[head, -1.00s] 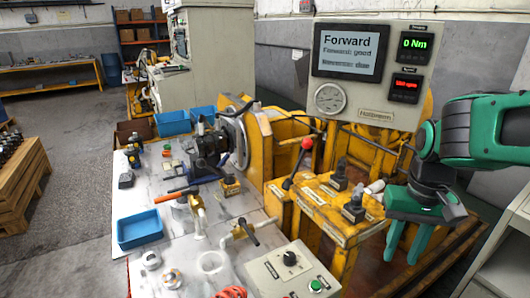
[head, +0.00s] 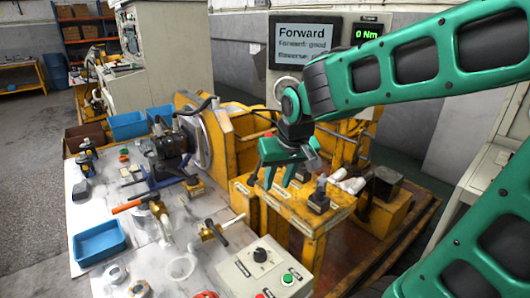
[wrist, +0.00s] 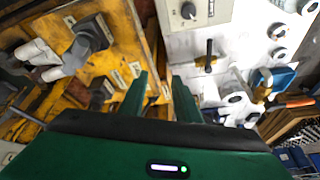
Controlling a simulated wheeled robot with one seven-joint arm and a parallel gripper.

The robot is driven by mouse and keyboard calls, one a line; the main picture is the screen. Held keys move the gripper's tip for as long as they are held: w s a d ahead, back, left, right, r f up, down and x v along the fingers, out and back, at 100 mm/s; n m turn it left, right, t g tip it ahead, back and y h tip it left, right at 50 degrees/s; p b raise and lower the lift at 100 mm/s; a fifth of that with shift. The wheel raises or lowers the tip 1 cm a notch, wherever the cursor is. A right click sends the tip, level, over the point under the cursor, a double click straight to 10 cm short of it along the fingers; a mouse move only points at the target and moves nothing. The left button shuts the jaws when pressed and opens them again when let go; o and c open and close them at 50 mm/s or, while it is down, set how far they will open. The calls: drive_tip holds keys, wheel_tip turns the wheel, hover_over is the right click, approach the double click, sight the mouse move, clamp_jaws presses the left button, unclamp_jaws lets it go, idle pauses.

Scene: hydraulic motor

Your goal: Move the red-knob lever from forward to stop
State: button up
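The red-knob lever is hidden in the head view, where my gripper covers its place on the yellow console (head: 285,206). I cannot make it out in the wrist view. My gripper (head: 280,178) is green and points down over the console. Its two fingers stand apart in the wrist view (wrist: 160,88), with nothing seen held between them. The display (head: 305,44) reads "Forward", with "Forward: good" below and a blurred Reverse line.
The white table (head: 150,262) at left holds a blue tray (head: 99,242), an orange-handled valve (head: 136,203) and a control box (head: 262,268). The yellow machine frame rises behind.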

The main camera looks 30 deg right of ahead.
drive_tip(key=w+d+r+m+h, duration=0.15)
drive_tip(key=w+d+m, duration=0.25)
drive_tip(key=w, duration=0.7)
drive_tip(key=w+d+r+m, duration=0.2)
drive_tip(key=w+d+m, duration=0.2)
drive_tip(key=w, duration=0.7)
drive_tip(key=shift+t, duration=0.3)
drive_tip(key=x, duration=1)
drive_tip(key=shift+s+a+f, duration=0.2)
drive_tip(key=shift+s+f, duration=0.05)
drive_tip(key=shift+f, duration=0.05)
drive_tip(key=shift+c, duration=0.2)
clamp_jaws()
